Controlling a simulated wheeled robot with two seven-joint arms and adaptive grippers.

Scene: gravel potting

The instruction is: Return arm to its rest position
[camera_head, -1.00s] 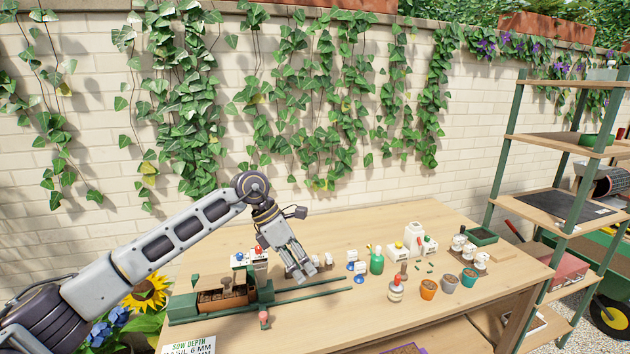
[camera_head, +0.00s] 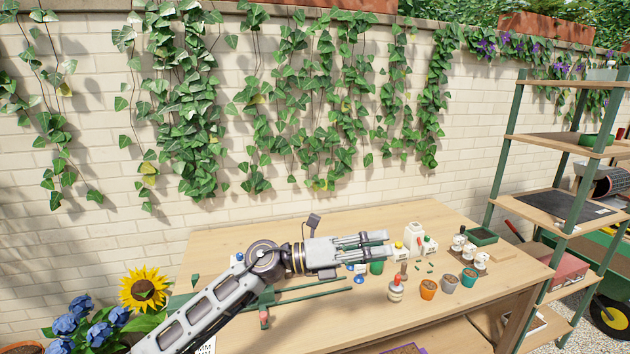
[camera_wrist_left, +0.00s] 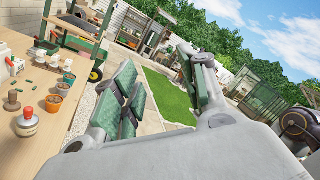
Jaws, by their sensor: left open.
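My left gripper (camera_head: 386,243) is open and empty in the head view. It is held level above the middle of the wooden table (camera_head: 350,314) and points to the right. My right gripper is not in view.
A green shelf rack (camera_head: 497,165) stands at the right. An ivy-covered brick wall (camera_head: 90,205) is behind the table.

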